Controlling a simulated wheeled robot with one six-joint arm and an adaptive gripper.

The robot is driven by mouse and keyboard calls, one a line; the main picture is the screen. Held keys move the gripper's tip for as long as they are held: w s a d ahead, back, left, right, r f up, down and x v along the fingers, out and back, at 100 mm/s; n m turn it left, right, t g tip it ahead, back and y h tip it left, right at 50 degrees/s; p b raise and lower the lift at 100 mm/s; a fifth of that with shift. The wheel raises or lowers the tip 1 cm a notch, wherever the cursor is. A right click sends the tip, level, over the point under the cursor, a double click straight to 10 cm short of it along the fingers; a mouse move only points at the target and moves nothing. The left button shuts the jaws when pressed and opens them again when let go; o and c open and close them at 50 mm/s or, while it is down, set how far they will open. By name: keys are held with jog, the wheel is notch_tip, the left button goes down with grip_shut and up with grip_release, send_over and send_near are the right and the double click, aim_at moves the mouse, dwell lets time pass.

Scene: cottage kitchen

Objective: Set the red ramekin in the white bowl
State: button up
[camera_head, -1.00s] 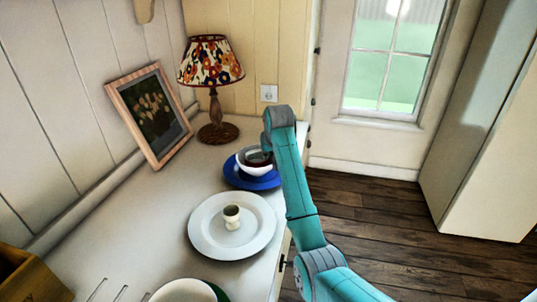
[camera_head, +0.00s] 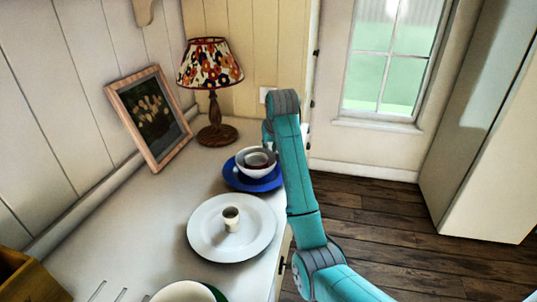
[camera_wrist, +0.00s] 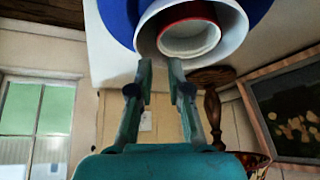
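The red ramekin (camera_head: 257,160) sits inside the white bowl (camera_head: 254,172), which stands on a blue plate (camera_head: 236,181) on the counter. In the wrist view the ramekin (camera_wrist: 188,40), with a red outside and pale inside, is surrounded by the bowl's wall (camera_wrist: 147,40). My gripper (camera_wrist: 160,66) is open, its two fingers apart with nothing between them. Its fingertips are near the bowl's rim and clear of the ramekin in the picture. In the head view the gripper is mostly hidden behind my arm.
A large white plate (camera_head: 204,243) holding a small egg cup (camera_head: 231,219) is nearer on the counter. A lamp (camera_head: 214,108) and a framed picture (camera_head: 150,118) stand behind. A white vessel (camera_head: 182,292) and a wooden box (camera_head: 30,280) are at the front.

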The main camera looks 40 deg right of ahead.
jog(key=shift+v, duration=2.65)
